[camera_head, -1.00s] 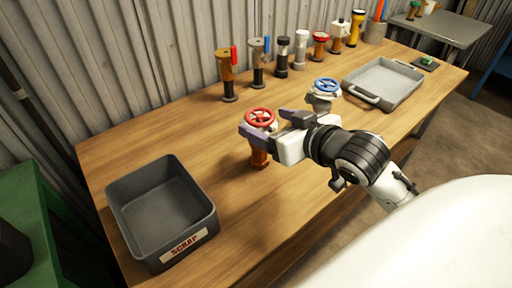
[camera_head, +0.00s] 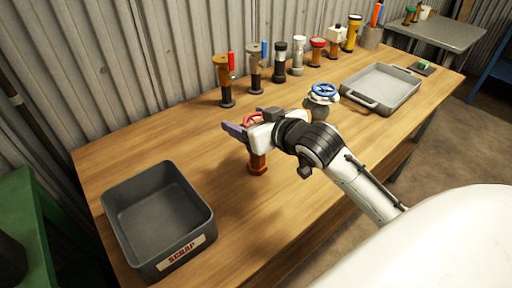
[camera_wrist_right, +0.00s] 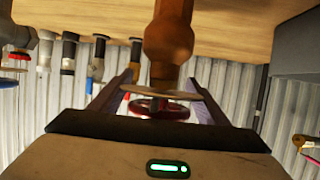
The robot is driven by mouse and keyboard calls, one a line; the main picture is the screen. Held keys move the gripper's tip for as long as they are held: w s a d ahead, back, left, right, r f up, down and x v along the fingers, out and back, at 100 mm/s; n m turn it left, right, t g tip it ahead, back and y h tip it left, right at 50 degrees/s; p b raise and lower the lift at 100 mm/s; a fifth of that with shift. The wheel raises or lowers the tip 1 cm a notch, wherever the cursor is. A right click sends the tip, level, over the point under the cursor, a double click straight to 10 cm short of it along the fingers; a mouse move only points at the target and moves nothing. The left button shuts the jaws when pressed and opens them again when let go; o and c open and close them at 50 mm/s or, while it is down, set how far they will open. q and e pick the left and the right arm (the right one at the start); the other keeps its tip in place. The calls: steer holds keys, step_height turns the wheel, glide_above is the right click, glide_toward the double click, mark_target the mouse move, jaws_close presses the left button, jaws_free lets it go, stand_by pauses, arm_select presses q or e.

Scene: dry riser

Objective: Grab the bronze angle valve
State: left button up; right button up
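A bronze-orange valve (camera_head: 257,163) with a red handwheel (camera_head: 253,119) stands upright on the wooden bench, left of the bench's middle. My right gripper (camera_head: 248,123) is at its top, fingers spread to either side of the handwheel. In the right wrist view the bronze body (camera_wrist_right: 168,38) appears upside down, with the red wheel (camera_wrist_right: 160,108) between the two open fingers. I cannot tell whether a finger touches the wheel. The valve's upper body is partly hidden by the gripper in the head view. My left gripper is not in view.
A dark scrap bin (camera_head: 203,217) stands front left. A blue-wheeled valve (camera_head: 322,93) stands to the right, close to my right arm. A grey tray (camera_head: 411,93) lies further right. Several valves and fittings line the back, including a bronze one with a red lever (camera_head: 223,72).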

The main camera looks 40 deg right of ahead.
steer(key=c, duration=1.4)
steer(key=shift+r, duration=0.1)
steer(key=shift+c, duration=0.3)
steer(key=shift+r, duration=0.1)
